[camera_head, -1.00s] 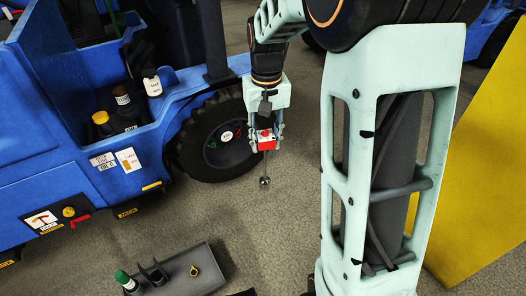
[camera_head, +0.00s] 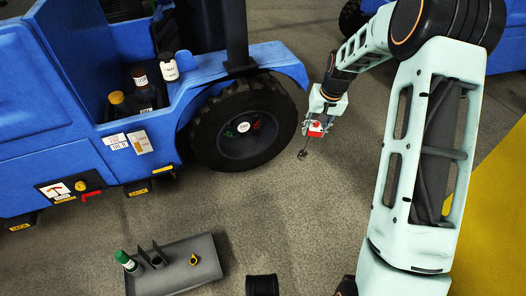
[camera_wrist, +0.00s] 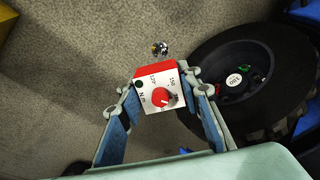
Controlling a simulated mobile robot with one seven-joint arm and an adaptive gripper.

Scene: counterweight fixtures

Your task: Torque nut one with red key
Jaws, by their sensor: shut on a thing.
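The red key (camera_head: 316,130) is a red and white block with a dial, and a thin rod ends in a shiny tip. My gripper (camera_head: 317,124) is shut on the block, with the tip hanging down above the floor. In the wrist view the key (camera_wrist: 157,88) sits between my fingers, dial facing the camera. The wheel (camera_head: 208,128) with its black tyre is left of the gripper, apart from the key. Its hub shows a white label (camera_head: 243,127), a green mark (camera_head: 228,132) and a red mark (camera_head: 257,124). I cannot tell which nut is number one.
The blue vehicle (camera_head: 60,130) fills the left, with bottles (camera_head: 169,67) on its step. A grey tray (camera_head: 190,275) on the floor holds a green-capped bottle (camera_head: 128,262) and a yellow ring (camera_head: 194,260). A yellow panel (camera_head: 500,220) stands at right. Floor below the gripper is clear.

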